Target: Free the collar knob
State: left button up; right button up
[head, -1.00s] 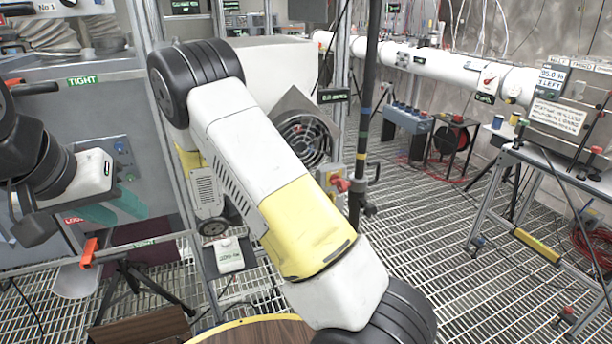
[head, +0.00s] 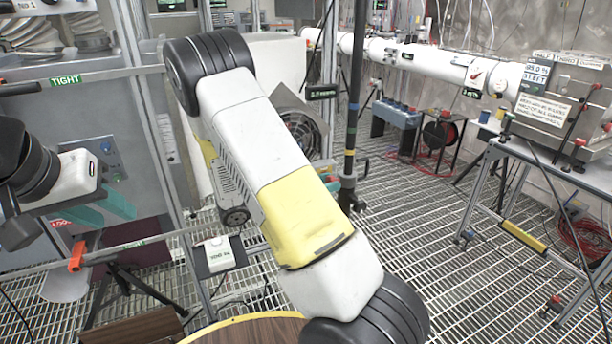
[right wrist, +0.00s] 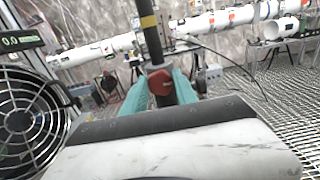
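The red collar knob (right wrist: 161,82) sits on the dark vertical pole (right wrist: 152,40) in the right wrist view. In the head view only a bit of teal finger (head: 332,177) shows beside the pole. My left gripper (head: 105,212) is at the left, teal fingers apart and empty.
A round fan (head: 300,135) stands behind my right arm, and left of the pole in the right wrist view (right wrist: 25,120). A grey cabinet marked TIGHT (head: 66,81) is at the left. A bench (head: 500,150) stands at the right. Open grating floor (head: 420,240) lies between.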

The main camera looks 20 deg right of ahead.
grip_shut()
jog(key=shift+n, duration=0.4)
jog(key=n, duration=0.3)
jog(key=shift+n, duration=0.3)
jog(key=n, duration=0.4)
jog(key=shift+w+n, duration=0.1)
jog(key=shift+n, duration=0.2)
jog(key=n, duration=0.5)
jog(key=shift+f, duration=0.1)
jog(key=n, duration=0.5)
jog(key=shift+n, duration=0.4)
